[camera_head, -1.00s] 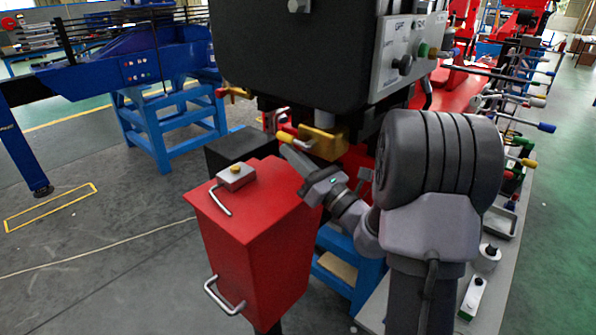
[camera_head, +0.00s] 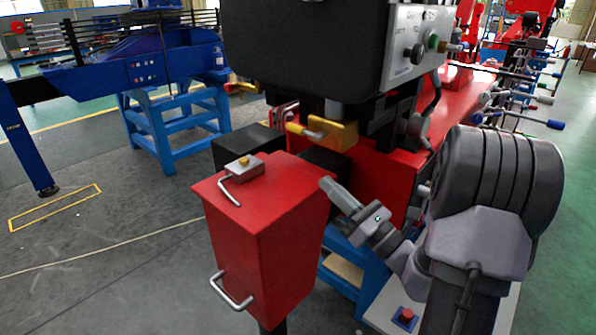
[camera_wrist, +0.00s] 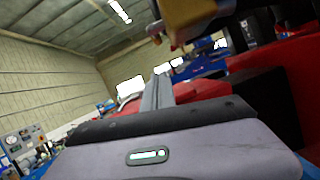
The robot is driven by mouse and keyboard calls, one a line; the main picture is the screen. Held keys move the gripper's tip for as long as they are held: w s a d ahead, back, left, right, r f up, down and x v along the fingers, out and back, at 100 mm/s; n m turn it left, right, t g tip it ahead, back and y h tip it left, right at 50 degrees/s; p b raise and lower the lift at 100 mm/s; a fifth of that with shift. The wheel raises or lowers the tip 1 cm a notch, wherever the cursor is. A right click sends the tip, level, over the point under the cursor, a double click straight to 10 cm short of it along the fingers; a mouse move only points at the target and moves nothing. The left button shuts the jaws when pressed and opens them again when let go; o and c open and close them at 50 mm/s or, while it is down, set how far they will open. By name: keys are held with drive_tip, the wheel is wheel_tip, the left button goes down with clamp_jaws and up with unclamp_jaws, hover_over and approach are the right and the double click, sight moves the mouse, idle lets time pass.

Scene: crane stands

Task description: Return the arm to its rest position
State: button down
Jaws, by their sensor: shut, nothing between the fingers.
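My gripper (camera_head: 330,188) is in the head view, right of the red box-shaped housing (camera_head: 258,240) and below the yellow part (camera_head: 338,133) under the black cabinet. It is shut and holds nothing. My arm comes in from the lower right. In the wrist view my gripper (camera_wrist: 158,85) points away from the camera as a narrow grey shape, with the yellow part (camera_wrist: 190,18) above it. I cannot tell from these views how wide the gap between the fingertips and the red housing is.
The black cabinet (camera_head: 300,50) with a grey control panel (camera_head: 415,45) hangs above. A red button on a blue base (camera_head: 404,318) stands at lower right. A blue stand (camera_head: 175,120) is at left. The floor at lower left is clear.

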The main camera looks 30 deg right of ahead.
drive_tip(key=s+a+n+g+y, duration=0.4)
drive_tip(key=a+n+g, duration=0.4)
drive_tip(key=a, duration=0.5)
drive_tip(key=s+a+n+g+y, duration=0.45)
drive_tip(key=a+n+g, duration=0.3)
drive_tip(key=a, duration=0.55)
drive_tip(key=s+a+f+n+g+h, duration=0.35)
drive_tip(key=s+f+n+h, duration=0.25)
drive_tip(key=s+n+h, duration=0.35)
drive_tip(key=s+d+r+n+t+h, duration=0.1)
drive_tip(key=d+r+n+t+h, duration=0.1)
drive_tip(key=d+n, duration=0.3)
drive_tip(key=shift+s+d+n+t+h, duration=0.2)
drive_tip(key=shift+d+n+t+h, duration=0.1)
drive_tip(key=shift+d+t+h, duration=0.45)
drive_tip(key=shift+a, duration=0.1)
